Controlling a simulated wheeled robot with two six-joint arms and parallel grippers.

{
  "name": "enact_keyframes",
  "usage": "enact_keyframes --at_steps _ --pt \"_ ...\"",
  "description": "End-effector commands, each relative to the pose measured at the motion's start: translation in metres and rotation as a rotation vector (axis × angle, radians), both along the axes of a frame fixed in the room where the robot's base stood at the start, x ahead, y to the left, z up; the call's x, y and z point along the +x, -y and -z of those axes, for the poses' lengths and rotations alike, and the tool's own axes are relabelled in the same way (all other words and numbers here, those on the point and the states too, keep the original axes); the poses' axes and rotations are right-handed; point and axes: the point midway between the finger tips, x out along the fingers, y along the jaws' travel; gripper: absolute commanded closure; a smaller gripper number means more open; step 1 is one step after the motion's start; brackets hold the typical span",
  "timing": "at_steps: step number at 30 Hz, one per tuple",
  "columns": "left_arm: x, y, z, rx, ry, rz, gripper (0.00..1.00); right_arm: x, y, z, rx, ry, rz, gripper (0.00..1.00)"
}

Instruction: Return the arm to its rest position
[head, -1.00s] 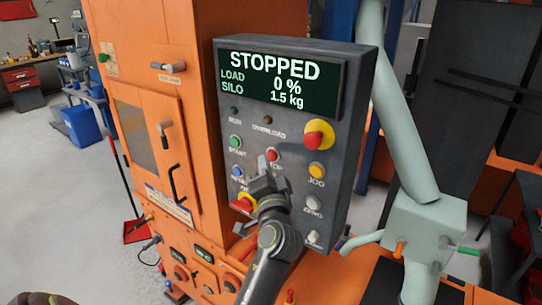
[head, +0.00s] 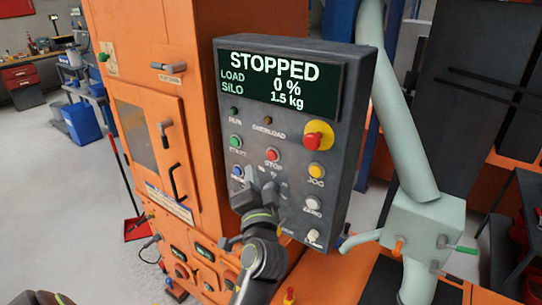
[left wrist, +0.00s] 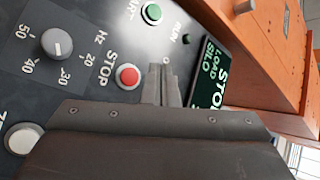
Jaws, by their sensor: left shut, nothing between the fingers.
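My left gripper (head: 262,184) is in front of the lower middle of a grey control panel (head: 336,140), below the red STOP button (head: 272,154). Its two fingers are together and hold nothing. In the left wrist view the shut fingers (left wrist: 163,82) point toward the panel, beside the STOP button (left wrist: 127,76). I cannot tell the exact gap to the panel. The gripper and wrist hide part of the panel's lower controls. My right gripper is in neither view.
The panel's screen (head: 280,84) reads STOPPED, load 0 %, silo 1.5 kg. A red and yellow emergency button (head: 318,136) sticks out at right. An orange cabinet (head: 150,100) stands at left. A pale green pipe (head: 400,120) runs down at right. Open floor (head: 60,220) lies at far left.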

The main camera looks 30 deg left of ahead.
Motion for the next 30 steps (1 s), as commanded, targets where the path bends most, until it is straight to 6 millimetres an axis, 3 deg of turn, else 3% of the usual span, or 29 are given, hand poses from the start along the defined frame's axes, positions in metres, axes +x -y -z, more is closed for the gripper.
enact_keyframes --at_steps 17,20,23,27,30 --pt "-0.002 -0.003 0.006 -0.02 -0.01 -0.001 1.0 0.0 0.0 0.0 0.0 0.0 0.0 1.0" --pt "-0.013 -0.012 0.031 -0.102 -0.05 0.002 1.0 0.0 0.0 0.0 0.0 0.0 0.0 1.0" --pt "-0.034 -0.026 0.076 -0.26 -0.126 0.004 1.0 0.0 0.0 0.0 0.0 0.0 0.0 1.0" --pt "-0.083 -0.036 0.151 -0.539 -0.279 -0.006 1.0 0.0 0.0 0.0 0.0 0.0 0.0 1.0" --pt "-0.124 -0.033 0.196 -0.727 -0.401 -0.022 1.0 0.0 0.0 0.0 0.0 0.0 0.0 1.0"
